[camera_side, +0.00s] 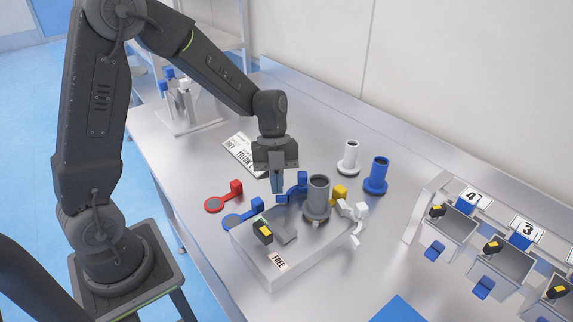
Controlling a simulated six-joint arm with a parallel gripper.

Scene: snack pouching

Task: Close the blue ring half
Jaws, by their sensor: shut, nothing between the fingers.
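My gripper (278,189) points down with its fingers shut and empty, just left of the grey funnel-like cylinder (318,197). The cylinder stands upright on a metal block (290,262) labelled FREE. A blue curved part (300,184), which looks like the blue ring half, is just right of my fingertips and behind the cylinder's left side. The cylinder hides part of it. I cannot tell from this view whether my fingers touch it, or how far it is open. A yellow part (340,192) and white parts (352,210) are at the cylinder's right.
A red paddle (216,204) and a blue paddle (238,219) lie left of the block. A white funnel (349,160) and a blue funnel (376,178) stand behind. Numbered bins (500,265) are at right. A printed card (240,152) lies behind my gripper.

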